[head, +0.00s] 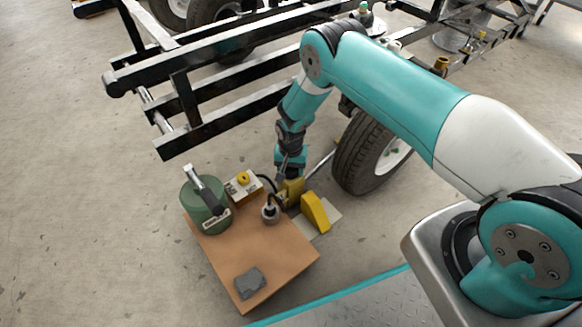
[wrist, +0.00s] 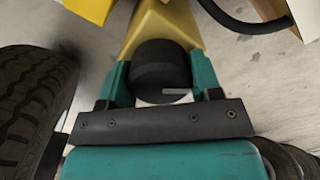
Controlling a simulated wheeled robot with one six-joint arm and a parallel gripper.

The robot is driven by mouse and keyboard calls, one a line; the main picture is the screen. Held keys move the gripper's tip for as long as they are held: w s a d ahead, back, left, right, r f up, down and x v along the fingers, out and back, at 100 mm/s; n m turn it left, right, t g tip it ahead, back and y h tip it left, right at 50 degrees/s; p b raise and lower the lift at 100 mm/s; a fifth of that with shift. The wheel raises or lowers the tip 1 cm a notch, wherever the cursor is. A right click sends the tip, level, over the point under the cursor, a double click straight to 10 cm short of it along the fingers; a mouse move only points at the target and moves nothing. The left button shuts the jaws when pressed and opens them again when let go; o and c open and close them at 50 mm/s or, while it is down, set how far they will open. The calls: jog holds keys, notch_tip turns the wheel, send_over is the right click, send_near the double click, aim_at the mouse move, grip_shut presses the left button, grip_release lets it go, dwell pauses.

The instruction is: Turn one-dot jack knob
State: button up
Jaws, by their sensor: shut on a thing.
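My gripper (head: 290,168) reaches down beside the wheel, over a yellow jack body (head: 292,190). In the wrist view my gripper (wrist: 161,80) has its two teal fingers on either side of a round black knob (wrist: 160,65) and is shut on it. The knob has a short pale bar mark on its near face. The yellow jack body (wrist: 165,28) shows just beyond the knob. I cannot make out any dot on it. In the head view my wrist hides the knob.
A tire (head: 364,155) stands close right of my wrist. A yellow wedge (head: 315,211) lies beside the jack. A brown board (head: 270,250) holds a green canister (head: 203,222), a box with a yellow button (head: 243,188) and a grey block (head: 250,282). A black trailer frame (head: 215,135) lies behind.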

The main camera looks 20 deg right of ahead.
jog(key=m, duration=0.4)
jog(key=shift+w+r+m, duration=0.1)
jog(key=shift+w+m, duration=0.05)
jog(key=shift+m, duration=0.15)
jog(key=m, duration=0.4)
jog(key=shift+m, duration=0.3)
jog(key=o, duration=0.9)
notch_tip(320, 180, up, 17)
jog(key=p, duration=0.7)
jog(key=shift+r, duration=0.15)
